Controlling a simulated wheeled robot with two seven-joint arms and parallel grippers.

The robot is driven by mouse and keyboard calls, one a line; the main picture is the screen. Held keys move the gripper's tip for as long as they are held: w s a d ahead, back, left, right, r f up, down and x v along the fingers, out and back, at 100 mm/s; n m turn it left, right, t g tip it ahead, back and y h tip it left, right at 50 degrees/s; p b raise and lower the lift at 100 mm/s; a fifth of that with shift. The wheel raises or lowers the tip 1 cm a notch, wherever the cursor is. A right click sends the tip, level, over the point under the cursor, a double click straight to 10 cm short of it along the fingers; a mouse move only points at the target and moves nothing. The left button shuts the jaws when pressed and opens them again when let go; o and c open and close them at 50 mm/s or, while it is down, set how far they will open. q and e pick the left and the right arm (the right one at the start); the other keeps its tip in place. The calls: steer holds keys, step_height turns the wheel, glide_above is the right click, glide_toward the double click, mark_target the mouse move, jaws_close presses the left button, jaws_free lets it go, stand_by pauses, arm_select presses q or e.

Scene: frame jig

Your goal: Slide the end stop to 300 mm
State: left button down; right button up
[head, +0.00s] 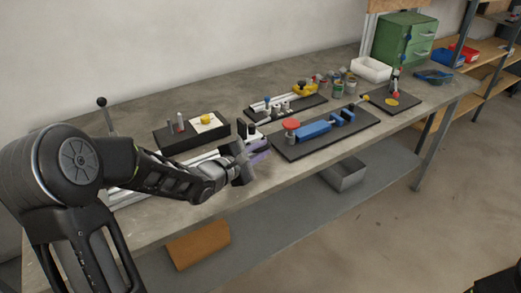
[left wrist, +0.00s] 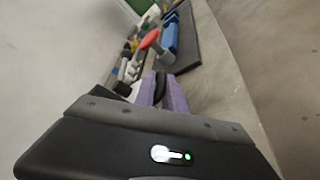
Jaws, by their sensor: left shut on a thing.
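My left gripper (head: 256,152) reaches across the front of the bench, its purple fingers at the right end of a pale metal rail (head: 128,197). The fingers also show in the left wrist view (left wrist: 161,91), close together. They are shut on a small dark part, which I take to be the end stop (head: 251,131); the fingers hide much of it. A dark piece (left wrist: 124,89) shows beside the fingers in the left wrist view. My arm covers much of the rail, and no scale marks are readable. My right gripper is out of view.
A black board with a blue clamp (head: 314,130) and red knob (head: 291,124) lies just right of the gripper. Behind are a black tray (head: 178,141) with a yellow piece and another fixture board (head: 286,106). An upright lever (head: 103,103) stands at left. The bench's front edge is close.

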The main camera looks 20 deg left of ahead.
arm_select(q)
steer(key=shift+s+f, duration=0.1)
steer(key=shift+f, duration=0.2)
steer(key=shift+s+a+r+p, duration=0.25)
steer(key=shift+s+p, duration=0.15)
steer(key=shift+p, duration=0.35)
steer(key=shift+s+a+p, duration=0.2)
steer(key=shift+s+p, duration=0.1)
steer(key=shift+p, duration=0.1)
steer(key=shift+s+a+f, duration=0.1)
steer(key=shift+s+f, duration=0.1)
steer(key=shift+f, duration=0.05)
steer(key=c, duration=1.8)
jaws_free()
steer(key=o, duration=0.3)
steer(key=shift+w+r, duration=0.1)
steer(key=shift+r, duration=0.05)
steer(key=shift+o, duration=0.2)
